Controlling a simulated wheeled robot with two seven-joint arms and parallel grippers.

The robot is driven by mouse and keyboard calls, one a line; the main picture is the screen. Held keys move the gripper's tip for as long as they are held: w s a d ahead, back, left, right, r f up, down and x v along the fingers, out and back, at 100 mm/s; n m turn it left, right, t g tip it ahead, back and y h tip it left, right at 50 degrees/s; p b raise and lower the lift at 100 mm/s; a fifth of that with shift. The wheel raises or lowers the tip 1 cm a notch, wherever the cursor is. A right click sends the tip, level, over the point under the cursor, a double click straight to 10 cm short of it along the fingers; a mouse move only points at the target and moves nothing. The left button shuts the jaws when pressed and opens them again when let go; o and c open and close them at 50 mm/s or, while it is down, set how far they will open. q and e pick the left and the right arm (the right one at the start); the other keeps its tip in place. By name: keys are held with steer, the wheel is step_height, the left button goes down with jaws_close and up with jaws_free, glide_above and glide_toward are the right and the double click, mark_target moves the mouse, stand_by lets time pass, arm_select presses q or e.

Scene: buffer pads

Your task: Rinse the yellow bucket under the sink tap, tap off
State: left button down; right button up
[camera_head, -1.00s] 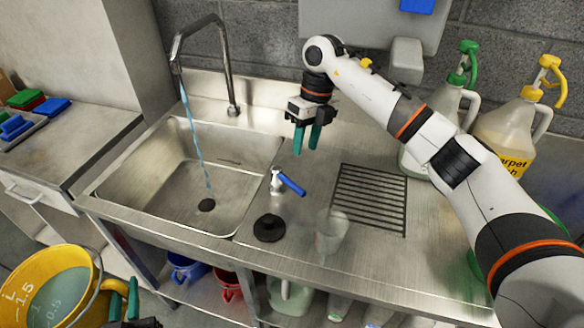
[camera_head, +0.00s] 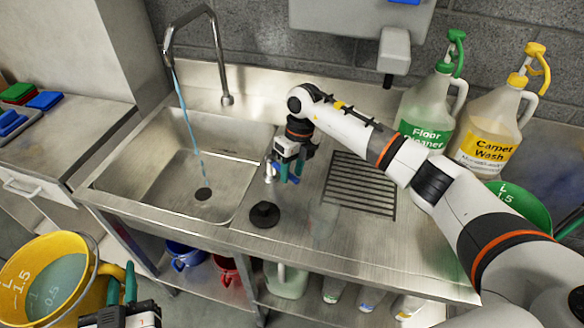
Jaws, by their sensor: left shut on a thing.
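The yellow bucket (camera_head: 92,292) hangs at the lower left, in front of the counter, with greenish liquid inside and scale marks on its wall. My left gripper (camera_head: 124,285) is shut on its rim or handle at the right side. The tap (camera_head: 224,62) arches over the sink (camera_head: 160,195), and a blue stream of water runs from it towards the drain. The tap lever (camera_head: 270,172), with a blue handle, stands on the counter right of the basin. My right gripper (camera_head: 288,173) is at this lever, fingers pointing down and overlapping the handle. Whether its fingers touch the lever is unclear.
A black plug (camera_head: 264,214) lies on the counter in front of the lever. A drain grate (camera_head: 358,186), a Floor Cleaner jug (camera_head: 428,108) and a Carpet Wash jug (camera_head: 490,132) are to the right. A clear cup stands faintly near the grate. Coloured buckets sit on the shelf below.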

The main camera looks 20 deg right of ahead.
arm_select(q)
steer(key=shift+r, duration=0.25)
arm_select(e)
steer(key=shift+f, duration=0.1)
steer(key=shift+c, duration=0.3)
jaws_close()
steer(key=shift+a, duration=0.1)
